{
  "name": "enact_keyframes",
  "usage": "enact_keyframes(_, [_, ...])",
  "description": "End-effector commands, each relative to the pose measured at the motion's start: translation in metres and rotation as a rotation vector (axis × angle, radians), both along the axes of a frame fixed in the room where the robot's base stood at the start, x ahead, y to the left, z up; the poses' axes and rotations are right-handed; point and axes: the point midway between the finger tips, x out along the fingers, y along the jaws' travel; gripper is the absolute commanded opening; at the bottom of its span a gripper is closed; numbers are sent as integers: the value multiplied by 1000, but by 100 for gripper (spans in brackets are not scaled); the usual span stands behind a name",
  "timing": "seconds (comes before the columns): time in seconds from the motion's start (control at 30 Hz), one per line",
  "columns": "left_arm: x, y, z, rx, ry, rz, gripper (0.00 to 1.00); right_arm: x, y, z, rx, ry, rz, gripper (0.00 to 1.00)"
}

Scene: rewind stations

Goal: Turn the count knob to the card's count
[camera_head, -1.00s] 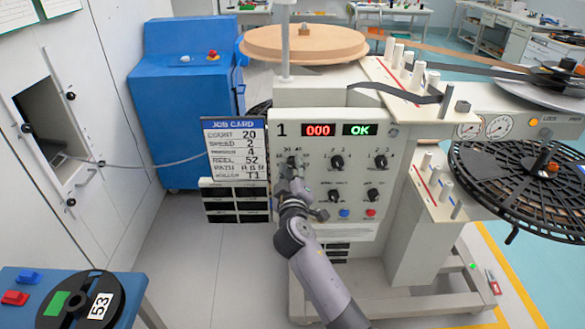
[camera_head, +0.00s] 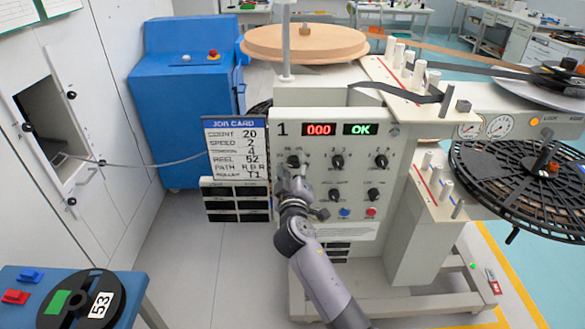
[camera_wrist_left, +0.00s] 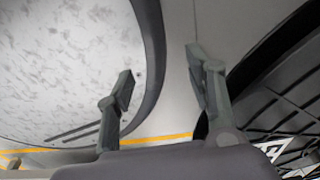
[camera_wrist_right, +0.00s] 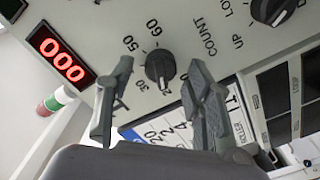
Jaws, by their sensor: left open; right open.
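The count knob (camera_head: 293,161) is the dark knob at the upper left of the machine's panel (camera_head: 375,215). In the right wrist view the COUNT knob (camera_wrist_right: 160,66) has its white mark toward a partly hidden number that starts with 2; 50 and 60 show on the other side. My right gripper (camera_head: 292,184) is open, just below and in front of the knob, apart from it; its fingers flank the knob in the right wrist view. The job card (camera_head: 235,148) reads COUNT 20. My left gripper (camera_wrist_left: 160,85) is open and empty, outside the head view.
Other knobs (camera_head: 337,161) sit close to the right on the panel. A black slotted reel (camera_head: 520,185) juts out at the right. A blue cabinet (camera_head: 185,105) stands at the back left.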

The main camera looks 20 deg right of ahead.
Motion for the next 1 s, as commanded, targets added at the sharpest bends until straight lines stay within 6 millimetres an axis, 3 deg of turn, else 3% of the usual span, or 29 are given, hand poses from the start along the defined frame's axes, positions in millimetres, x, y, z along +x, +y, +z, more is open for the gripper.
enact_keyframes(0.23, [-1, 1, 0, 1, 2, 0, 49, -18, 5, -2, 2, 2, 0, 48])
enact_keyframes(0.5, [0, 1, 0, 1, 1, 0, 49, -73, 21, -2, 2, 3, 1, 48])
enact_keyframes(0.7, [0, 0, 0, 0, 0, 0, 49, -104, 30, -2, 2, 2, 1, 48])
enact_keyframes(1.0, [0, 0, 0, 0, 0, 0, 49, -116, 33, 0, 0, 0, 0, 48])
